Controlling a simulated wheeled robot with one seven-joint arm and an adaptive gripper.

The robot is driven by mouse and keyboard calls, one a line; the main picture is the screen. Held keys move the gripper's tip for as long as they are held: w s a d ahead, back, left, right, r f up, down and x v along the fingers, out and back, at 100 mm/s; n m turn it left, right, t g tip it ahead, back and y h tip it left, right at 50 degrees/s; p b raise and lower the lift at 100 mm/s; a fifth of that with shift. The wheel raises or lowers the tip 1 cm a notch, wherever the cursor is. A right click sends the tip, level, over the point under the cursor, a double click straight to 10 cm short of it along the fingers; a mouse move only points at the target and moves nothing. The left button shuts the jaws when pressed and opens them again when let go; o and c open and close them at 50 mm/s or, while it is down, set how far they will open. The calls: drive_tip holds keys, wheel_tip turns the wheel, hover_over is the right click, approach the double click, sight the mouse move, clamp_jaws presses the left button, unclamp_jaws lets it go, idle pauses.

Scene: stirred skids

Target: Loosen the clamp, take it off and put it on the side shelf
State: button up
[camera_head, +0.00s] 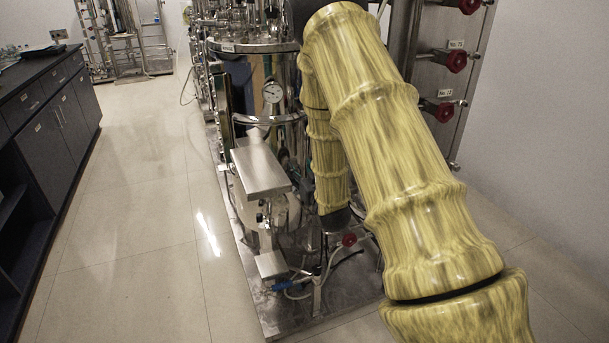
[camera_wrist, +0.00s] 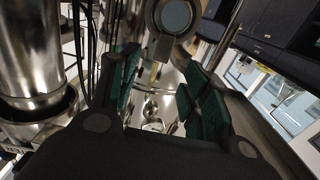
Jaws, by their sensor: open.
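My gripper (camera_wrist: 160,80) is open in the wrist view, with green pads on its two fingers and no object held between them. A round metal ring with a pale blue-grey face (camera_wrist: 174,16) and a short stem below it shows beyond the fingertips at the top. It may be the clamp, but I cannot tell for sure. Shiny metal fittings lie farther off between the fingers. In the head view my yellow arm covers much of the skid, and I cannot make out the clamp there. A flat steel plate (camera_head: 261,168) on the skid's left side may be the side shelf.
Red valve knobs (camera_head: 456,61) line the right-hand panel. A lower small plate (camera_head: 271,264) and a blue-handled valve (camera_head: 285,285) sit near the skid base. A dark cabinet (camera_head: 50,125) stands left across clear floor.

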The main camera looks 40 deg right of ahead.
sight(294, 161)
drive_tip(key=shift+x, duration=3.9)
clamp_jaws()
drive_tip(key=shift+s+a+f, duration=0.1)
drive_tip(key=shift+s+a, duration=0.05)
drive_tip(key=shift+s, duration=0.25)
drive_tip(key=shift+w+r+p, duration=0.1)
drive_tip(key=shift+r+p, duration=0.2)
drive_tip(key=shift+v, duration=1.5)
idle(1.1)
